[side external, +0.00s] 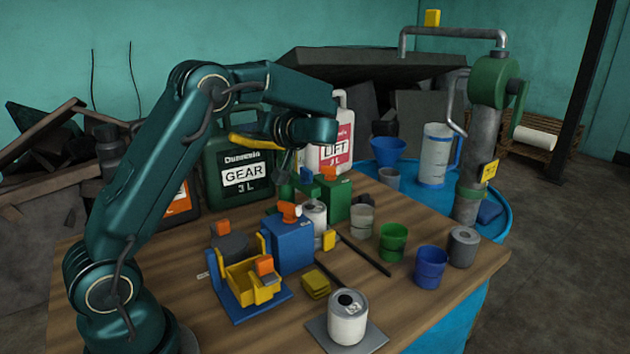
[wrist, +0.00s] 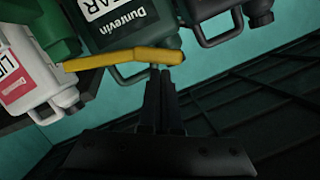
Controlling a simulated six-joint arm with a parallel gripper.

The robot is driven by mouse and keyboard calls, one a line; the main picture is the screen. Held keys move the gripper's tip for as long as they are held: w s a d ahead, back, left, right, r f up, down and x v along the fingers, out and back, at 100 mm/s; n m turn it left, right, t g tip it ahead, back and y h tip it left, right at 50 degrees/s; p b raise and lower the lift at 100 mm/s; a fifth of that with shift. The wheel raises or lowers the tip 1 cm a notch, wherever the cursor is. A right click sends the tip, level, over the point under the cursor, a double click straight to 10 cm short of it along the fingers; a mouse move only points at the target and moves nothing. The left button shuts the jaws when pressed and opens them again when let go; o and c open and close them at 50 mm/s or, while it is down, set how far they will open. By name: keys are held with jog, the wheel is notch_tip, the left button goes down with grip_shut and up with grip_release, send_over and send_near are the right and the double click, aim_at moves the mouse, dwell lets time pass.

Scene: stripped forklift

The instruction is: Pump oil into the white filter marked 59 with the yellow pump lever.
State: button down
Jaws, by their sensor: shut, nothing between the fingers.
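The yellow lever (side external: 252,142) slants in front of the green gear-oil jug (side external: 240,190) in the side view. In the wrist view the yellow lever (wrist: 125,58) crosses just by my fingertips; I cannot tell whether they touch it. My gripper (side external: 284,165) is shut and empty, beside the lever; its closed fingers also show in the wrist view (wrist: 162,75). A white can-like filter (side external: 347,322) stands upright on a grey plate (side external: 372,343) at the table's front. No 59 can be read on it. Another pale cylinder (side external: 315,213) stands farther back, partly hidden.
A blue box (side external: 290,245) with orange and yellow parts stands mid-table, beside a yellow holder (side external: 250,282). Green (side external: 393,240) and blue (side external: 430,268) cups and a grey cylinder (side external: 463,247) stand to the right. A white jug (side external: 330,145) is behind. A blue drum carries a green-headed pump (side external: 492,85).

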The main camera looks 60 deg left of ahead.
jog(key=shift+s+f, duration=0.1)
jog(key=shift+f, duration=0.05)
dwell(0.3)
jog(key=shift+s+f+n, duration=0.1)
jog(key=shift+f+n, duration=0.1)
jog(key=shift+n, duration=0.1)
jog(key=shift+s+f, duration=0.1)
jog(key=shift+f, duration=0.05)
jog(key=shift+s+f+n+t, duration=0.3)
jog(key=shift+f+n+t, duration=0.2)
jog(key=shift+f+n, duration=0.1)
jog(key=shift+s+f+n, duration=0.25)
jog(key=shift+f+n, duration=0.25)
jog(key=shift+f, duration=0.75)
jog(key=shift+s+f+n, duration=0.2)
jog(key=shift+f+n, duration=0.3)
jog(key=shift+f, duration=0.85)
